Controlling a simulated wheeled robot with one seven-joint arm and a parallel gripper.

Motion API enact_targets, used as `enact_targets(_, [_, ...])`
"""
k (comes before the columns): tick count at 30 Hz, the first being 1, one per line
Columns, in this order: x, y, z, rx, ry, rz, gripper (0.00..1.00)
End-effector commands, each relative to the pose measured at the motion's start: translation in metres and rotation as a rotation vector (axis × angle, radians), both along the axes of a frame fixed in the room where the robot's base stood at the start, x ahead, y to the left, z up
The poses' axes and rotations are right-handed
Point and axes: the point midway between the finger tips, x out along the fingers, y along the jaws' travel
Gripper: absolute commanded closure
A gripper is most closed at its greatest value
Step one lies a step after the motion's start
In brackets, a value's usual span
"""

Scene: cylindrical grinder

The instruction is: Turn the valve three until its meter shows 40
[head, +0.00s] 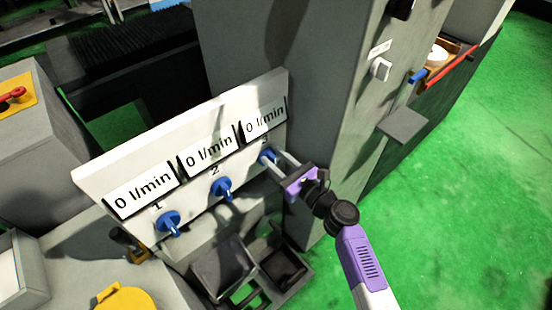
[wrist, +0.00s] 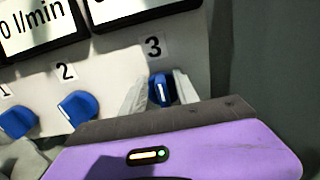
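The valve three knob (wrist: 160,90) is blue with a white mark and sits under the label "3" on a white slanted panel (head: 90,180). In the head view it shows at the right end of the row (head: 266,156). Its meter (head: 264,121) reads 0 l/min. My gripper (head: 279,160) is at this knob. In the wrist view its two fingers (wrist: 162,88) are apart, one on each side of the knob, and I see no clear grip on it. The fingertips' exact contact is hard to tell.
Blue knobs for valve 1 (head: 168,222) and valve 2 (head: 221,188) are to the left, both with meters at 0 l/min. A grey machine column (head: 325,100) stands close to the right of the panel. Dark trays (head: 225,268) lie below. Green floor is open at the right.

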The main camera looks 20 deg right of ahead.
Motion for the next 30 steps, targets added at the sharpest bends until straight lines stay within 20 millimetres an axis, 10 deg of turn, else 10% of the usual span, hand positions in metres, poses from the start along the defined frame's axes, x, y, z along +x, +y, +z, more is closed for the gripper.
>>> enact_targets(3, [-0.0002,0.0000,-0.0001,0.000,0.000,0.000,0.66])
enact_targets(9, [-0.0003,-0.0001,-0.0001,0.000,0.000,0.000,1.00])
enact_targets(30, [-0.0027,0.0057,-0.0048,-0.208,-0.069,0.001,1.00])
